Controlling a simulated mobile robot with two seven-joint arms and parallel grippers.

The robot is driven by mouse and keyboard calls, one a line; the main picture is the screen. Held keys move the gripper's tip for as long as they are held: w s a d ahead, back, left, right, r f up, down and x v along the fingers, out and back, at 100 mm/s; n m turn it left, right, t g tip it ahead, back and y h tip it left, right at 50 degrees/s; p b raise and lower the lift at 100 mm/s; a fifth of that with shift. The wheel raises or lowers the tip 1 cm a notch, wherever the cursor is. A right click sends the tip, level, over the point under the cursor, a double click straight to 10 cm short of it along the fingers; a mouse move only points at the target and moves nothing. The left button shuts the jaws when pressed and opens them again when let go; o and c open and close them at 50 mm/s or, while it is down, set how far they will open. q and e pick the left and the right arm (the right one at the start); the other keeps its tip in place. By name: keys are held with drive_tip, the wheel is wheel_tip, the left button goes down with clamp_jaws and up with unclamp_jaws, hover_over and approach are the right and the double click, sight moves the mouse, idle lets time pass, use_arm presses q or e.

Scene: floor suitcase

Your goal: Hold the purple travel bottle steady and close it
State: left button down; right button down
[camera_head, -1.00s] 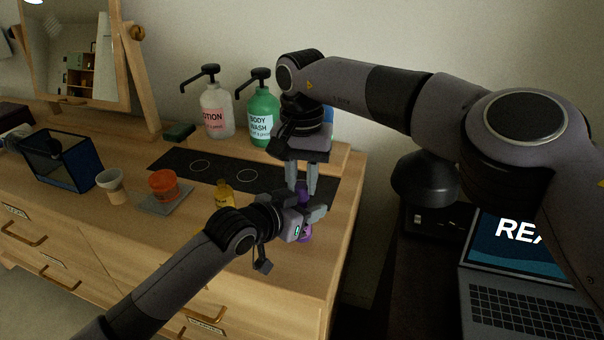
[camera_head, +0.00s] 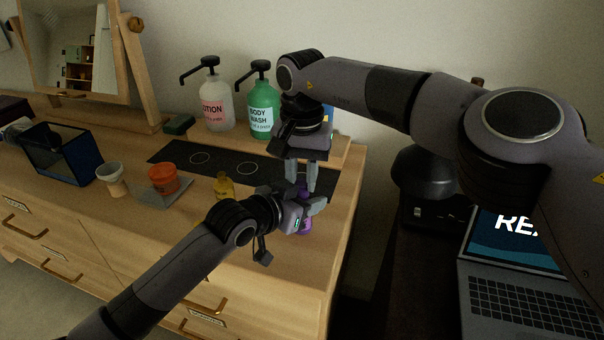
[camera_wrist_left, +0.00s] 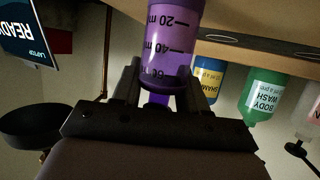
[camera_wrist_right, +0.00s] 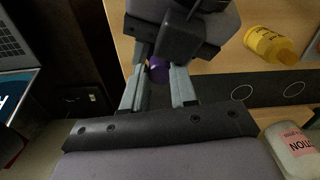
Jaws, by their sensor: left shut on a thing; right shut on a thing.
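The purple travel bottle (camera_head: 306,227) is upright near the right end of the wooden dresser top. My left gripper (camera_head: 311,206) is shut around its upper body, and the volume marks on the bottle (camera_wrist_left: 172,40) show in the left wrist view. My right gripper (camera_head: 303,187) points straight down above it, shut on the purple cap (camera_wrist_right: 158,70), which shows between the fingers in the right wrist view. The cap is over the bottle's neck. The fingers hide the joint, so I cannot tell whether cap and neck touch.
Lotion (camera_head: 215,104) and body wash (camera_head: 262,110) pump bottles stand behind. A laptop (camera_head: 525,285) is at the right, beyond the dresser's edge.

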drive_tip(key=shift+s+f, duration=0.1)
drive_tip(key=shift+f, duration=0.3)
